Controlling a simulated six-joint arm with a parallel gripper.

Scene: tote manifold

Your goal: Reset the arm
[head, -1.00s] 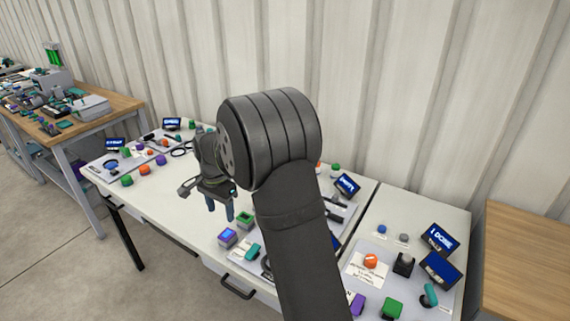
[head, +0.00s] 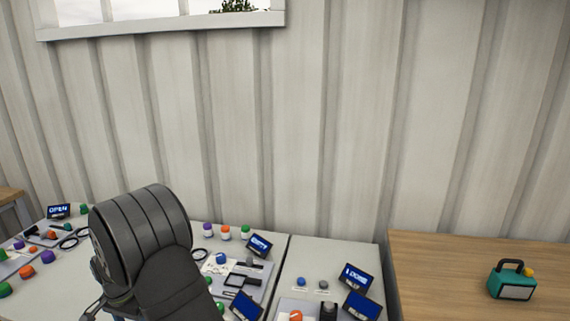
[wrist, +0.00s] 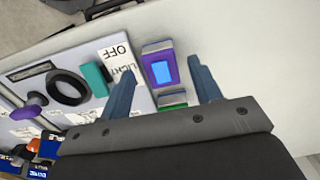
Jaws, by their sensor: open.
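My gripper (wrist: 163,92) is open and empty in the wrist view, its two blue-grey fingers apart above the white table (wrist: 250,50). A purple block with a blue screen-like face (wrist: 161,70) shows between the fingers, and a green block (wrist: 172,99) is partly hidden below it. Whether the fingers touch either block cannot be told, but nothing is held. In the head view my dark arm fills the lower left, and the gripper is hidden behind it or out of frame.
A panel with a black ring (wrist: 68,87), a teal switch (wrist: 95,79) and an OFF label lies left of the fingers. In the head view, small screens (head: 260,245) and buttons crowd the tables. A teal lamp (head: 511,284) stands on the wooden table (head: 440,255) at right.

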